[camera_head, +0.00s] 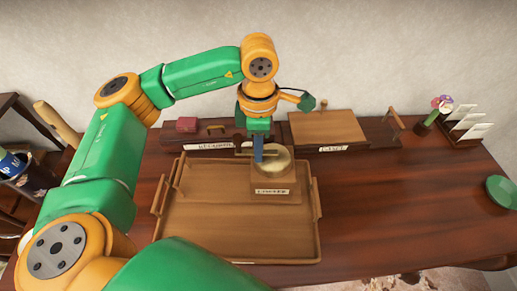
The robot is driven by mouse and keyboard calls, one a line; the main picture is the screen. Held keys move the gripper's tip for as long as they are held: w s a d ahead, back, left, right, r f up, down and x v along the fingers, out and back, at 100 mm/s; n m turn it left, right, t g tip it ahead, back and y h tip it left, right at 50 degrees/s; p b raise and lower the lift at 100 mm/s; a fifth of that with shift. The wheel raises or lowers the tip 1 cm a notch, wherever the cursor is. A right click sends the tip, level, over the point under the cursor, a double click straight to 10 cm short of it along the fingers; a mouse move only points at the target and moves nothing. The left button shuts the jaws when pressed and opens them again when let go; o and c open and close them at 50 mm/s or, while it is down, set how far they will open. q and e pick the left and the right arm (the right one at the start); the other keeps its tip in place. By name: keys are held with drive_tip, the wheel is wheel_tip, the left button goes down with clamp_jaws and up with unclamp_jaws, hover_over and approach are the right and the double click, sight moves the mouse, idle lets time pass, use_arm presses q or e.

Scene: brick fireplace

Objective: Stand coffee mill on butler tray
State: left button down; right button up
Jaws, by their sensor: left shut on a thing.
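The coffee mill (275,184) is a wooden box with a pale round top and a small label on its front. It is upright at the back right of the wooden butler tray (210,240), over the tray floor. I cannot tell for sure whether its base touches the tray. My left gripper (259,156) reaches down from above and is shut on the coffee mill at its top. The fingertips are partly hard to make out. My right gripper is not in view.
Behind the tray stand labelled wooden holders, one with a red box (187,125), another with a board (327,127). A flower vase (435,112) and a card rack (468,122) stand at the back right; a green bowl (502,191) is far right. The table between is clear.

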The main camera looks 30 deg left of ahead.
use_arm(q)
drive_tip(key=shift+f, duration=0.9)
drive_tip(key=shift+f, duration=0.1)
drive_tip(key=c, duration=0.8)
unclamp_jaws()
drive_tip(key=shift+s, duration=0.1)
wheel_tip(320, 180, up, 12)
drive_tip(key=shift+r, duration=0.2)
